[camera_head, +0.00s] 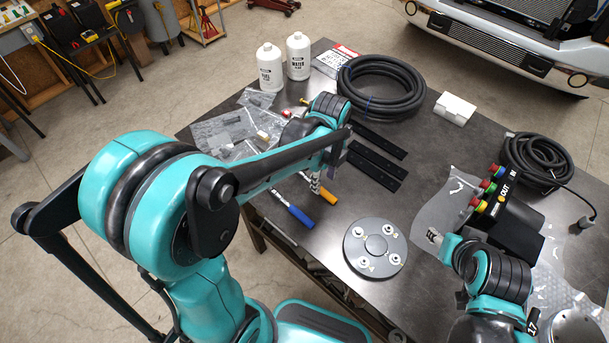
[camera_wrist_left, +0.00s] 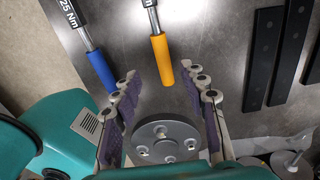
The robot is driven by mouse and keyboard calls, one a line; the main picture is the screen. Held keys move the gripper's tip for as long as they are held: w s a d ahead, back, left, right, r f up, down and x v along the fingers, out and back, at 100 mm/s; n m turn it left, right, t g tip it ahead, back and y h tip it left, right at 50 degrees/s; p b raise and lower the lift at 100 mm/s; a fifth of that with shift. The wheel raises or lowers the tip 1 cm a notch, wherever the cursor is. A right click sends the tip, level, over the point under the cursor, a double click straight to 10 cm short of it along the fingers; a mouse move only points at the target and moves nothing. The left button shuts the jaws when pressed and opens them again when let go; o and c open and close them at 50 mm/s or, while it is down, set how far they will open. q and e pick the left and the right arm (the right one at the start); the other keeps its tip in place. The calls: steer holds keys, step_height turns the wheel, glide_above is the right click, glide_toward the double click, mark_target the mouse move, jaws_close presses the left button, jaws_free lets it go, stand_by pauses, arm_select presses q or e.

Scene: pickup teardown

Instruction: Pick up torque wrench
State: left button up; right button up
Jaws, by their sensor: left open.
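Two torque wrenches lie side by side on the dark metal table. One has a blue handle (camera_head: 300,215) and the other an orange handle (camera_head: 328,196). In the left wrist view, the blue handle (camera_wrist_left: 98,70) lies left of centre, with "25 Nm" on its shaft, and the orange handle (camera_wrist_left: 162,60) is near the middle. My left gripper (camera_head: 333,168) is over the wrenches, partly hidden by its own arm. In the wrist view, its fingers (camera_wrist_left: 160,82) are apart and empty, with the orange handle showing in line with the gap. My right gripper (camera_head: 437,238) is at the right; its fingers are unclear.
A round grey plate (camera_head: 375,248) lies in front of the wrenches. Black flat bars (camera_head: 377,160) lie behind them. A coiled hose (camera_head: 381,88), white bottles (camera_head: 270,68), plastic bags (camera_head: 225,133) and a button box (camera_head: 510,215) also stand on the table.

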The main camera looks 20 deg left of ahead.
mark_target(324, 190)
arm_select(q)
steer(key=f+b, duration=0.1)
steer(key=f, duration=0.2)
steer(key=f+b, duration=0.1)
steer(key=f, duration=0.2)
steer(key=shift+w+d+f, duration=0.15)
steer(key=shift+w, duration=0.05)
jaws_close()
